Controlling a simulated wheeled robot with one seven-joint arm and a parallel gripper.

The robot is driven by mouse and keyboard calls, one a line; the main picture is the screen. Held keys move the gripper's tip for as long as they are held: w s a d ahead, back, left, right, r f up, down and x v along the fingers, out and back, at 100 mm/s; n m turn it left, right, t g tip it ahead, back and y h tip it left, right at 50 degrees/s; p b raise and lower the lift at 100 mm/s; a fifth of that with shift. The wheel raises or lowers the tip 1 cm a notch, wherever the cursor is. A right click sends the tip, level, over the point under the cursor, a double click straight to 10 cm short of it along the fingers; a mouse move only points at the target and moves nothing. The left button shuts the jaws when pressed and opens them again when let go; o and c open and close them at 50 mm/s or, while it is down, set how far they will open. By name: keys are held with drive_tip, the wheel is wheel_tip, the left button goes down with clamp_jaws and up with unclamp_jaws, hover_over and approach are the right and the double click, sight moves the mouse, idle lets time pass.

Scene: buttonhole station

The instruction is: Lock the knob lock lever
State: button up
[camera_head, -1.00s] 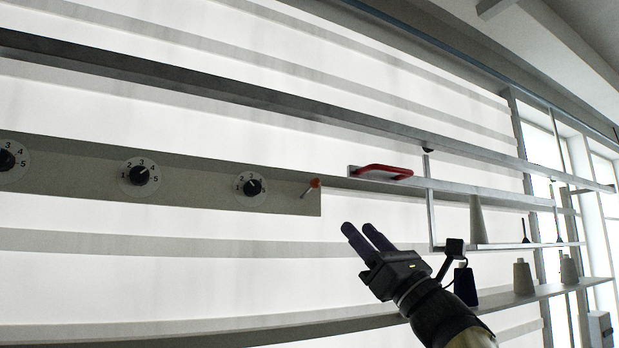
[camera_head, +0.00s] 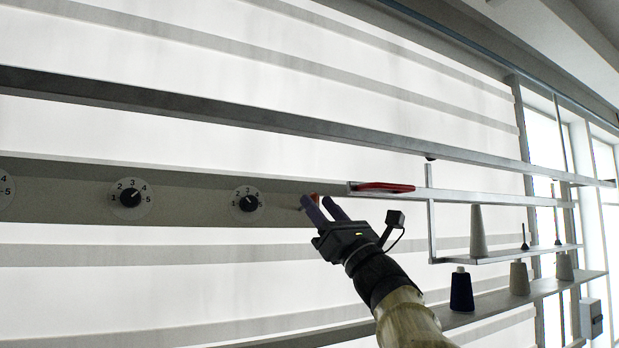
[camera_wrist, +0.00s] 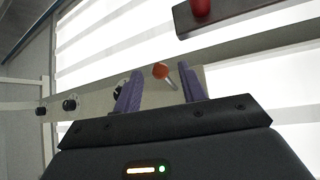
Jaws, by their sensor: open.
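The lock lever is a thin metal stick with a red-orange tip on the right end of the grey panel. In the wrist view the lever (camera_wrist: 162,73) stands between my two purple fingers, its tip beyond them. In the head view its red tip (camera_head: 314,196) shows only partly behind my fingers. My gripper (camera_head: 322,207) is open at the panel's right end; in the wrist view it (camera_wrist: 160,92) shows a clear gap between the fingers. I cannot tell whether a finger touches the lever. The knob nearest the lever (camera_head: 248,203) is a black dial on a numbered white plate.
More numbered knobs (camera_head: 130,198) sit to the left on the panel (camera_head: 60,205). A red handle (camera_head: 385,187) lies on the shelf just right of my gripper. Thread cones, one dark blue (camera_head: 461,290), stand on shelves at the right. A long rail (camera_head: 250,118) runs above.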

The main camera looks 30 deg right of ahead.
sight(317, 201)
drive_tip(key=p+x, duration=0.2)
drive_tip(key=x, duration=0.1)
drive_tip(key=shift+w+r, duration=0.2)
drive_tip(key=shift+r, duration=0.2)
drive_tip(key=shift+w+a+r+p, duration=0.2)
drive_tip(key=shift+w+r+p, duration=0.05)
drive_tip(key=shift+w+p, duration=0.3)
drive_tip(key=shift+s, duration=0.15)
drive_tip(key=shift+c, duration=0.2)
drive_tip(key=shift+s, duration=0.1)
drive_tip(key=c, duration=0.4)
clamp_jaws()
